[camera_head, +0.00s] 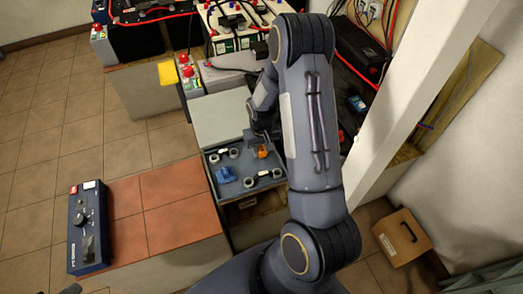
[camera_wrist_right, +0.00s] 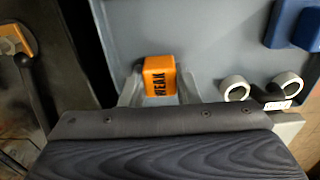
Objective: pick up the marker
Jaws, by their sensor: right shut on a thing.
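The marker is a small orange block (camera_wrist_right: 158,76) with dark lettering that seems to read "WEAK". In the head view the marker (camera_head: 262,152) is in the grey tray (camera_head: 243,189), near its back edge. My right gripper (camera_head: 260,139) reaches down into the tray from above. In the wrist view my right gripper (camera_wrist_right: 158,92) has a finger on each side of the marker and is shut on it. Whether the marker still touches the tray floor I cannot tell.
The tray also holds a blue piece (camera_head: 225,175) and ring-ended tools (camera_head: 222,154). A blue meter box (camera_head: 88,228) stands on the tiled top (camera_head: 165,205) at left. Batteries and cables (camera_head: 225,45) fill the bench behind. A white post (camera_head: 410,90) rises at right.

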